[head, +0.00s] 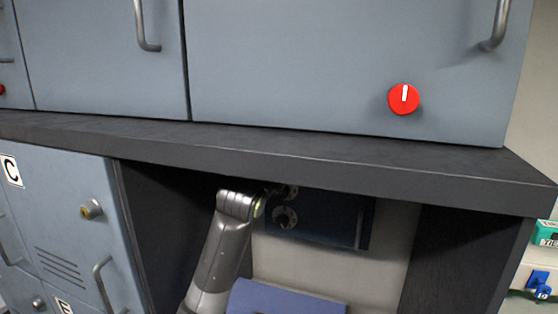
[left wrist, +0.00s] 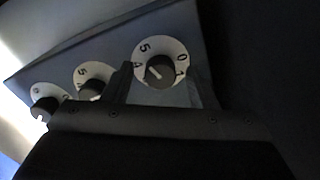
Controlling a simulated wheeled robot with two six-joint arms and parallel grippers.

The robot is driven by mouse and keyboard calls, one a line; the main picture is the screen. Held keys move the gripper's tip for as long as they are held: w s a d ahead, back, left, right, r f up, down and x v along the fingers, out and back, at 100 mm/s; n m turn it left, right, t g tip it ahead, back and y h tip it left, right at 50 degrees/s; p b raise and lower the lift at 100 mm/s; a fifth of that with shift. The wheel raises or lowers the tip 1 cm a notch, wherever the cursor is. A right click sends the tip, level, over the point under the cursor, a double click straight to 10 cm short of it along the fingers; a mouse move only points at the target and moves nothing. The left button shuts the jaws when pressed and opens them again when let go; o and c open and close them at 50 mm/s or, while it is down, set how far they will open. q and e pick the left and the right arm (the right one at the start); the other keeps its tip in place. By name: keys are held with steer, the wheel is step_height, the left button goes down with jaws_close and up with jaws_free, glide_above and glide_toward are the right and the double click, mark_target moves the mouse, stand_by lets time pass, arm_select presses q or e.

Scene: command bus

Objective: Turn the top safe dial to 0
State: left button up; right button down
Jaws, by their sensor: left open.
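The dark blue safe (head: 340,218) sits under the dark shelf in the head view. Its white-faced dials show in a row in the left wrist view. The end dial (left wrist: 160,71), the largest there, matches the top one in the head view (head: 290,192). Its white pointer mark sits on the left side of the black knob, near 4 and 5. The 0 is at its upper right. The middle dial (left wrist: 91,85) and far dial (left wrist: 43,105) lie to the left. My left gripper (left wrist: 162,88) is open, one finger on each side of the end dial. Contact cannot be told. My right gripper is out of view.
The shelf (head: 250,150) runs just above the safe and my left arm. A cabinet (head: 70,220) with a knob and handle stands on the left. A red knob (head: 404,99) is on the upper cupboard. A dark upright panel (head: 455,260) bounds the right.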

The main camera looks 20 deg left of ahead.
arm_select(q)
steer(key=shift+c, duration=0.4)
steer(key=c, duration=0.9)
